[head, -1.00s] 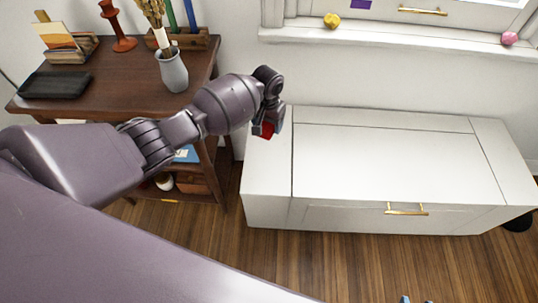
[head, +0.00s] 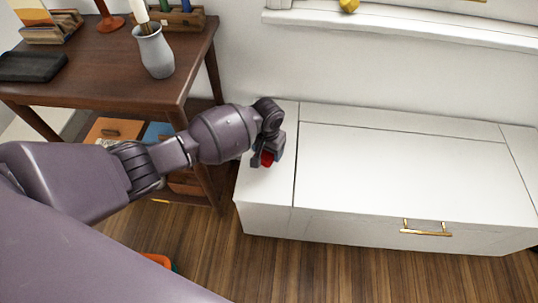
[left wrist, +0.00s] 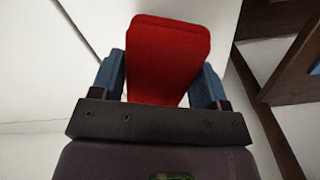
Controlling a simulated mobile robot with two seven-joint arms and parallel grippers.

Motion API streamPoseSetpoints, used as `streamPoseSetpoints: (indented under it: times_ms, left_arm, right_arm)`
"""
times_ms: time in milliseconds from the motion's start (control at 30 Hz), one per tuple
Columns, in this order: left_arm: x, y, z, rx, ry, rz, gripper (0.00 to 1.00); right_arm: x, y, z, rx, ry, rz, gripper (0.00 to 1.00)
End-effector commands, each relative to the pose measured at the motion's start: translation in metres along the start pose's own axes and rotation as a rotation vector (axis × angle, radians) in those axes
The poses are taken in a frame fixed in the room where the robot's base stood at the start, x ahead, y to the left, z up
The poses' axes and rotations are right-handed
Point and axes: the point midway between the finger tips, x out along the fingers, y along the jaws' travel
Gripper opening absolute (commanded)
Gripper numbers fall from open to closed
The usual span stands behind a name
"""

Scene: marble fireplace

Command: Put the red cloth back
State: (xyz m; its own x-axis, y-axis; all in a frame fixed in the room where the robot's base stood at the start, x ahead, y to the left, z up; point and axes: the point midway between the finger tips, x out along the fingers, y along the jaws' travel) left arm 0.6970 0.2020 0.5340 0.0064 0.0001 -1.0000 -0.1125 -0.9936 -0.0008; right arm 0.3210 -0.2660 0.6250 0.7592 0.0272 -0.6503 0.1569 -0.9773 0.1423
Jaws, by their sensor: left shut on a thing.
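The red cloth (left wrist: 168,60) is between the two blue fingers of my left gripper (left wrist: 165,80) in the left wrist view and looks flat and folded. In the head view only a small red patch of the cloth (head: 267,159) shows at my left gripper (head: 268,158). The gripper is shut on it, over the left end of the white chest (head: 400,165). I cannot tell whether the cloth touches the chest top. My right gripper is not in view.
A dark wooden table (head: 110,75) stands left of the chest, with a grey vase (head: 155,52) near its edge. A white window sill (head: 420,25) with a yellow ball (head: 349,5) runs behind. The chest top is bare to the right. An orange object (head: 158,260) lies on the floor.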

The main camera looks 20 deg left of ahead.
Motion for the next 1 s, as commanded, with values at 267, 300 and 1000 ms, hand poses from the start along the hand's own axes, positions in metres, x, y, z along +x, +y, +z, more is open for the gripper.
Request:
streamPoseSetpoints:
  times_ms: [267, 300, 1000]
  left_arm:
    - [0.037, 0.001, 0.004, 0.001, -0.011, 0.001, 0.47]
    - [0.035, 0.0, 0.003, 0.001, -0.008, 0.001, 0.47]
    - [0.035, 0.0, 0.002, 0.0, -0.006, 0.0, 0.94]
  right_arm:
    - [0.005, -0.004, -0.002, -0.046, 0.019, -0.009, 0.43]
    - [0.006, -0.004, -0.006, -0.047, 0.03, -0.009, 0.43]
    - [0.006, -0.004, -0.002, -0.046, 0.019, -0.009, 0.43]
